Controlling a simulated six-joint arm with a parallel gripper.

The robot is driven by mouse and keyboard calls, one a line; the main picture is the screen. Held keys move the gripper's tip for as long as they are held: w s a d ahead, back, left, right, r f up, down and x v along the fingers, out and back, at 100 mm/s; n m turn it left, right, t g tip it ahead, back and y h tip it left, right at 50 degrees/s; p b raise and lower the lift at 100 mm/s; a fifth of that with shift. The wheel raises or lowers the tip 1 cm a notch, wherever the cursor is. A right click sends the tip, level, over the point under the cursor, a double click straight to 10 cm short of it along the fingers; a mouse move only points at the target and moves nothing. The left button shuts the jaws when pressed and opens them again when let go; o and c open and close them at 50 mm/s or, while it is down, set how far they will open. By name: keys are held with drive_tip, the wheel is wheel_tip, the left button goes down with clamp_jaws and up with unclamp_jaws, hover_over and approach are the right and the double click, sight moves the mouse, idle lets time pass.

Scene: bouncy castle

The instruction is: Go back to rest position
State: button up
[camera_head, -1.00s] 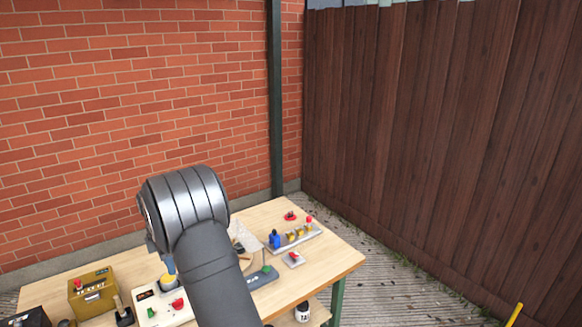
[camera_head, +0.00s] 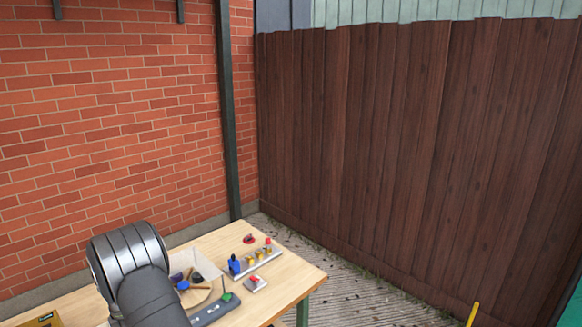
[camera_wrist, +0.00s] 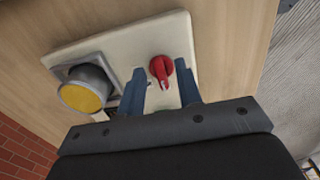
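My gripper (camera_wrist: 160,92) shows in the wrist view with its two blue fingers apart and nothing held between them. I cannot tell how far the fingertips are from the panel. In the head view my dark arm covers the lower left, and the gripper itself is hidden.
A wooden table (camera_head: 290,285) holds a light tray (camera_head: 207,264) with small items, a grey strip (camera_head: 215,309) with a green part, a rail with blue and yellow parts (camera_head: 257,262), and a small red-topped box (camera_head: 254,284). A brick wall (camera_head: 110,140) and dark fence (camera_head: 400,150) stand behind.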

wheel_tip(320, 180, up, 17)
wheel_tip(320, 180, down, 17)
drive_tip(key=shift+f, duration=0.15)
drive_tip(key=shift+m, duration=0.5)
drive_tip(key=m, duration=0.3)
drive_tip(key=shift+s+d+m, duration=0.1)
drive_tip(key=shift+s+m, duration=0.05)
drive_tip(key=shift+m, duration=0.25)
drive_tip(key=m, duration=0.5)
drive_tip(key=shift+s, duration=0.1)
drive_tip(key=m, duration=0.7)
drive_tip(key=shift+s, duration=0.2)
drive_tip(key=shift+r, duration=0.2)
